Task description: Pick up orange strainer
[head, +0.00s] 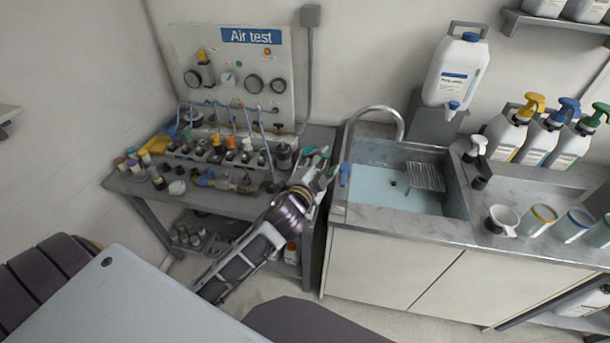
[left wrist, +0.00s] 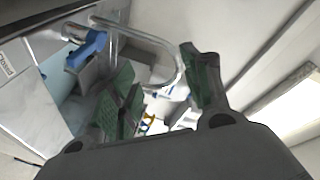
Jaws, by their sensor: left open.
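I cannot single out an orange strainer for certain. On the grey bench in the head view, an orange-topped small part (head: 231,142) stands among the fittings in the rack. A clear cup with a yellow-orange rim (head: 541,220) stands on the counter at the far right. My left gripper (head: 321,164) is open and empty, in front of the bench's right end, close to the sink's left edge. Its green-padded fingers also show spread in the left wrist view (left wrist: 163,88), with the curved tap behind them. My right gripper is not in view.
The sink (head: 455,192) holds a wire rack (head: 426,176); its tap (head: 375,111) arches at the left, near a blue handle (head: 344,174). The bench (head: 140,188) is crowded with small parts. Spray bottles (head: 506,135) and cups line the right counter.

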